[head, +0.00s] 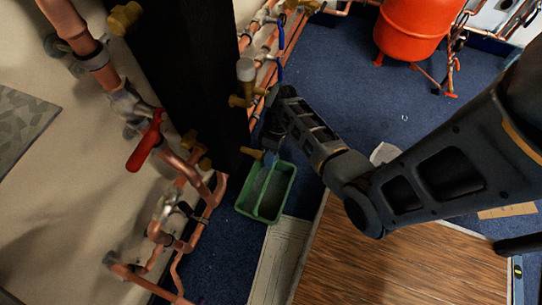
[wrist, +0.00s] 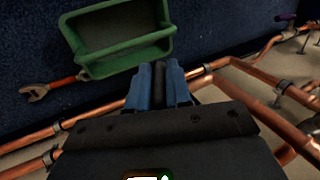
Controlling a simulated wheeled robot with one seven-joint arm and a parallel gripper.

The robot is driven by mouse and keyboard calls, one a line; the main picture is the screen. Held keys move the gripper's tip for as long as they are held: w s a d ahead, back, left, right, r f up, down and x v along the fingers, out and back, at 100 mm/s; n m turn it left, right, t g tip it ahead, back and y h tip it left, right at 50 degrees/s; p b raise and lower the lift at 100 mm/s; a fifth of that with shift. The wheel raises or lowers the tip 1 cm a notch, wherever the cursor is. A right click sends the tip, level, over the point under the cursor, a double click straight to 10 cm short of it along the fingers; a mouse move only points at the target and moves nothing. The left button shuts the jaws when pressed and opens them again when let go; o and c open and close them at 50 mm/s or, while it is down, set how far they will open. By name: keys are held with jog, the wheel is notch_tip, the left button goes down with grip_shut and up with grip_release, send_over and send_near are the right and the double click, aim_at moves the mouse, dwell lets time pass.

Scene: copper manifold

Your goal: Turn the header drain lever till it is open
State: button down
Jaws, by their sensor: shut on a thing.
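My gripper (head: 272,142) points down beside the copper pipes, just above the far end of a green tray (head: 237,206). In the wrist view its two blue fingers (wrist: 158,84) are close together on a narrow dark piece, which I take to be the header drain lever. Most of that piece is hidden between the fingers, so its angle cannot be told. A small brass fitting (head: 252,153) sticks out beside the gripper, above the tray's edge. The tray also shows in the wrist view (wrist: 125,68), next to the fingers.
Copper pipes (wrist: 90,116) run close under the gripper. A red-handled wrench (wrist: 52,88) lies beside the tray. A red valve handle (head: 146,142) is on the left pipes, and a blue lever (head: 281,36) is higher up. An orange tank (head: 408,28) stands at the back on blue floor.

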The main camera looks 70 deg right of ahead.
jog(key=shift+s+a+r+h+p, duration=0.15)
jog(key=shift+r+h+p, duration=0.1)
jog(key=shift+h+p, duration=0.55)
jog(key=shift+p, duration=0.7)
jog(key=shift+f+h+p, duration=0.15)
jog(key=shift+h+p, duration=0.25)
jog(key=shift+h, duration=0.35)
jog(key=shift+f+h+p, duration=0.15)
jog(key=shift+h+p, duration=0.2)
jog(key=shift+h, duration=0.4)
jog(key=c, duration=1.1)
grip_release()
